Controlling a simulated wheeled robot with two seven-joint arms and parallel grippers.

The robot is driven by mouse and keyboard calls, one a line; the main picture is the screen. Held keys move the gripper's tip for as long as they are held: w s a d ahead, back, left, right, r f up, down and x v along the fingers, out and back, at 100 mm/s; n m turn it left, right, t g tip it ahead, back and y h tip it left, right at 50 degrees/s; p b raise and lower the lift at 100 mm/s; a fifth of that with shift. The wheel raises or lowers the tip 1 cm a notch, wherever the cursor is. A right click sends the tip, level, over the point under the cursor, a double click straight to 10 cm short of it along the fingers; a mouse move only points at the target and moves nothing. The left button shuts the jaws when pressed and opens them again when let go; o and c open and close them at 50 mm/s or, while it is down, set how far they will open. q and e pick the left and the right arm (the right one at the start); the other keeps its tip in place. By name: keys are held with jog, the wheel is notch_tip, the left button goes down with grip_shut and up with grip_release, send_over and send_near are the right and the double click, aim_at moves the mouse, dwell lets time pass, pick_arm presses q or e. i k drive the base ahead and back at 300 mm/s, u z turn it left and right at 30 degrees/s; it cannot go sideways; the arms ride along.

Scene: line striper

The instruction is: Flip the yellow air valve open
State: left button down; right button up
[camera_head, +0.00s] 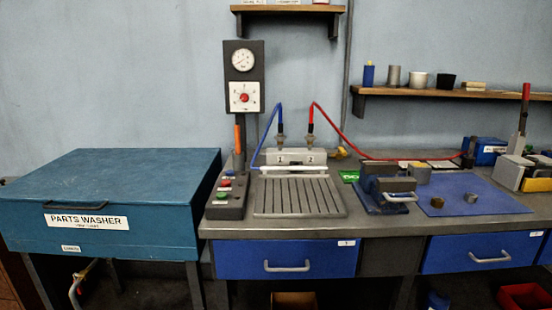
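A small yellow valve handle (341,153) shows on the workbench at the back, just right of the grey block with ports marked 1 and 2 (297,157). It is small in this view, and I cannot tell its exact angle. A blue hose (267,130) and a red hose (335,125) rise from the fittings on that block. Neither of my grippers is in view.
A slotted grey plate (298,196) and a button box (228,196) are in front of the block. A gauge post (243,75) stands behind. A vise (388,187) and blue mat (470,197) are right; a blue parts washer (110,200) is left.

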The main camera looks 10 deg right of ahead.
aim_at(343, 153)
jog(key=u, duration=0.15)
jog(key=k, duration=0.3)
jog(key=z, duration=0.65)
jog(key=i, duration=0.65)
jog(key=z, duration=0.7)
